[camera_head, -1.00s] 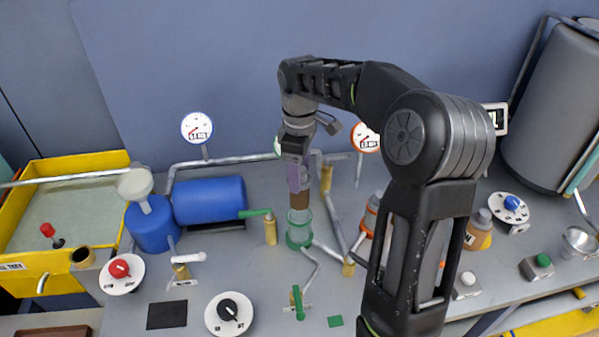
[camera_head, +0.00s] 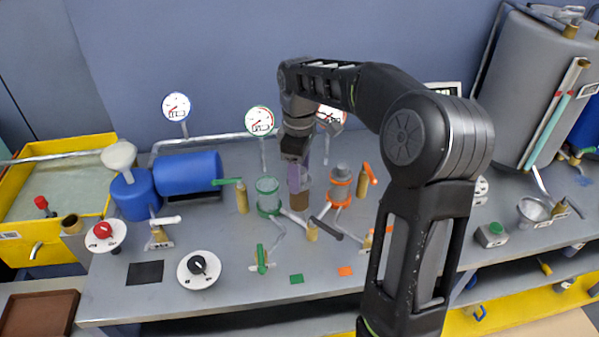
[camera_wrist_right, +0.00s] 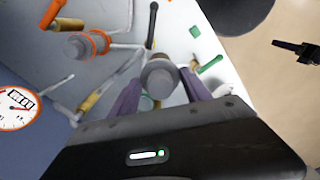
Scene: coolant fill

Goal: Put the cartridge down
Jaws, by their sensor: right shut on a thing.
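My right gripper (camera_head: 299,180) is shut on the cartridge (camera_head: 299,201), a brown cylinder hanging upright below its purple fingers. In the head view it is between the green-ringed clear housing (camera_head: 268,197) and the orange-ringed housing (camera_head: 340,186). I cannot tell how far its lower end is above the bench. In the right wrist view the cartridge's grey round top (camera_wrist_right: 159,76) shows between the fingers.
Green-handled (camera_head: 262,258) and other valves, pipes and gauges (camera_head: 260,121) crowd around the housings. A black square (camera_head: 145,273) and a dial (camera_head: 199,270) are at the front left. A brown tray (camera_head: 40,312) is at the lower left. Some bare bench (camera_head: 335,288) shows at the front.

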